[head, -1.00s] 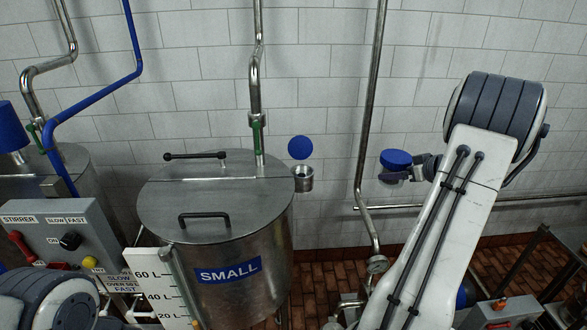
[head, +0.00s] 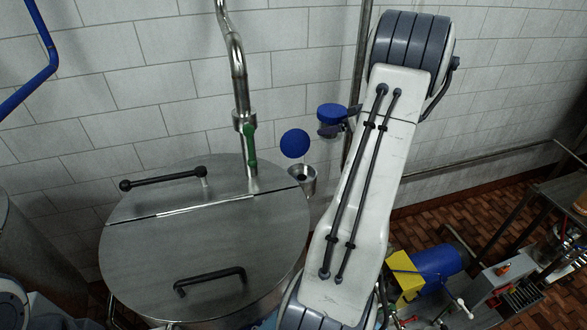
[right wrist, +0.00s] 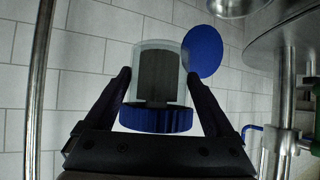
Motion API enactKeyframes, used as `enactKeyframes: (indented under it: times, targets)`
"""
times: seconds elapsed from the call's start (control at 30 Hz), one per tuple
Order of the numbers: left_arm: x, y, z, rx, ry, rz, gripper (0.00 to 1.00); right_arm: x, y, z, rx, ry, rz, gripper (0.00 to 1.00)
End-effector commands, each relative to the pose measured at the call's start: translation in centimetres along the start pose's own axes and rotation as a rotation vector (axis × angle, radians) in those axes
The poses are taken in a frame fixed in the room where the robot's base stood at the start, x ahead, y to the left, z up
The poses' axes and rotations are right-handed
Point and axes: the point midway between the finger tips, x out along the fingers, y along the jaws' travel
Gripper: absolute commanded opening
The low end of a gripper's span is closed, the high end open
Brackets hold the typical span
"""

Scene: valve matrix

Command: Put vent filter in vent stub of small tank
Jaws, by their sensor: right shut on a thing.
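The vent filter (head: 332,114) has a blue cap and, in the right wrist view, a clear body with a dark core (right wrist: 157,80). My right gripper (head: 338,130) is shut on it, with one finger on each side of the body. The small tank (head: 205,250) has a round steel lid. Its vent stub (head: 303,177) is a short open metal cup at the lid's right rear edge. The held filter is above and to the right of the stub, apart from it. Only part of my left arm shows at the lower left; its gripper is out of view.
A blue disc (head: 295,143) shows just above the stub. A steel pipe with a green handle (head: 250,145) rises behind the lid. Black lid handles (head: 210,278) stick up. A vertical pipe (head: 358,60) runs behind my right arm. A blue motor (head: 437,268) stands lower right.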

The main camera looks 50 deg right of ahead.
Motion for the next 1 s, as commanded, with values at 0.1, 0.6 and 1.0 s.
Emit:
enactKeyframes:
  times: [0.1, 0.6, 1.0]
  targets:
    - [-0.3, 0.0, 0.0, 0.000, 0.000, 0.000, 0.50, 0.8, -2.3, 1.0, 0.004, -0.003, -0.004, 0.20]
    - [-0.5, 0.0, 0.0, 0.001, 0.000, 0.000, 0.50, 4.2, -10.7, 4.8, 0.000, -0.001, -0.001, 0.20]
    - [-1.4, 0.1, -0.1, 0.000, 0.000, 0.000, 0.50, 6.5, -10.8, 8.1, 0.000, -0.001, -0.001, 0.20]
